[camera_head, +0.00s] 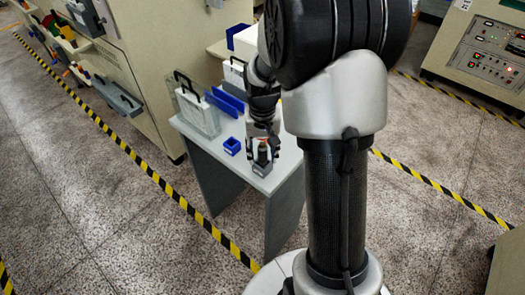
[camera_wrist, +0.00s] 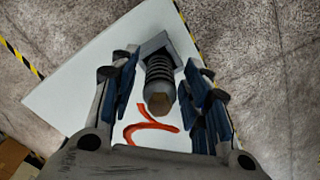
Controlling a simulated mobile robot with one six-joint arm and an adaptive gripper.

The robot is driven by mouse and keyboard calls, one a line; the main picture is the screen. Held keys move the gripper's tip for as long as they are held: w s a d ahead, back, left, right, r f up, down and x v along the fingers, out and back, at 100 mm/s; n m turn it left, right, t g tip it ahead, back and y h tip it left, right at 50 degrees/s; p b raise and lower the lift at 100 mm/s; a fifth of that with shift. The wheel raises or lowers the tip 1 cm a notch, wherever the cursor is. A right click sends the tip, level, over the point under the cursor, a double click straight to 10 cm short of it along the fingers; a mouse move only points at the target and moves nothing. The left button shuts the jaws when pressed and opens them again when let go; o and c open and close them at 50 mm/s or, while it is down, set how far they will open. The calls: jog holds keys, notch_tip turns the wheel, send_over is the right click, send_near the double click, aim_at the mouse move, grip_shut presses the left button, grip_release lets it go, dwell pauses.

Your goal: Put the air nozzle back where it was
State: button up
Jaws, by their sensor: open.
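The air nozzle (camera_wrist: 160,78) appears in the wrist view as a dark ribbed cylinder with a brownish end facing the camera. It stands at a grey square holder (camera_wrist: 154,44) on the white table top. My gripper (camera_wrist: 161,72) is open, with its blue-padded fingers on either side of the nozzle and visible gaps between. In the head view my gripper (camera_head: 262,146) points down over the grey holder (camera_head: 262,168) near the table's front corner. The nozzle is small there, between the fingers. How deep it sits in the holder cannot be told.
An orange-red curved strip (camera_wrist: 150,130) lies on the table in the wrist view. Yellow-black floor tape (camera_head: 168,187) runs alongside.

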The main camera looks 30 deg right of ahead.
notch_tip(320, 180, up, 12)
jog(key=r+p, duration=0.1)
jog(key=p, duration=0.3)
jog(key=s+a+r+n+t, duration=0.2)
jog(key=s+a+r, duration=0.5)
jog(key=s+a+n+t, duration=0.1)
jog(key=s+a, duration=0.1)
jog(key=s, duration=0.4)
jog(key=s+a+r+n+t, duration=0.1)
jog(key=s+a+n, duration=0.1)
jog(key=s, duration=0.4)
jog(key=shift+s+a+r+t, duration=0.3)
jog(key=shift+s+a, duration=0.05)
jog(key=shift+a, duration=0.35)
